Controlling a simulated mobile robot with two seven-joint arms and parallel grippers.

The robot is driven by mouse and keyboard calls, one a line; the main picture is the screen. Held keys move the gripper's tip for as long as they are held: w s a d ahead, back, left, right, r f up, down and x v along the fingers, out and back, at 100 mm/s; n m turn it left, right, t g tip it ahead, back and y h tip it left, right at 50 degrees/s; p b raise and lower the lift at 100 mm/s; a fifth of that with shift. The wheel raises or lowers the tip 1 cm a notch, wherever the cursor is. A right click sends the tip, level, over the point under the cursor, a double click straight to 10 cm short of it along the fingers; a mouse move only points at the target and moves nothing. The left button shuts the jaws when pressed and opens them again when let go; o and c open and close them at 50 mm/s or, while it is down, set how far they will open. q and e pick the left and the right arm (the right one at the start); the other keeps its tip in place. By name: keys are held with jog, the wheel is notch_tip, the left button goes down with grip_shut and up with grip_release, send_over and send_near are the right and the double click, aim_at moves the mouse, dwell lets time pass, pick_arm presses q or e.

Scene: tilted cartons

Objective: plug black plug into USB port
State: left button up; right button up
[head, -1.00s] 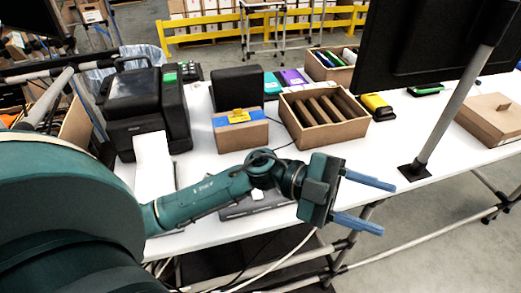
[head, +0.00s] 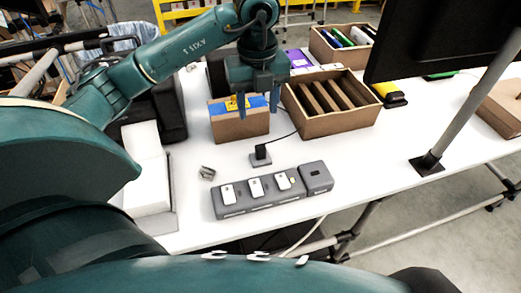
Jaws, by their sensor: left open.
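The black plug (head: 260,154) stands on the white table with its cable running up and right behind it. A grey device (head: 262,196) with several white labelled modules lies in front of the plug. Its right end block (head: 315,176) has a small dark slot; I cannot tell for sure that this is the USB port. My left gripper (head: 257,112) points down, open and empty, in front of the cardboard box and above and behind the plug, apart from it. My right gripper is not in view.
A small metal piece (head: 207,173) lies left of the plug. A cardboard box with blue tape (head: 236,126) and a divided cardboard tray (head: 335,122) stand behind. A monitor post (head: 462,105) rises at right. The table right of the grey device is clear.

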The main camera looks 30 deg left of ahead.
aim_at(261, 146)
pick_arm(q)
notch_tip(261, 146, down, 8)
jog(key=shift+r, duration=0.1)
dwell(0.4)
jog(key=shift+d+f+p, duration=0.15)
jog(key=shift+f+p, duration=0.2)
jog(key=shift+f, duration=1)
jog(key=shift+d+f+p, duration=0.15)
jog(key=shift+f+p, duration=0.2)
jog(key=shift+f, duration=0.95)
jog(key=shift+c, duration=0.2)
jog(key=c, duration=1)
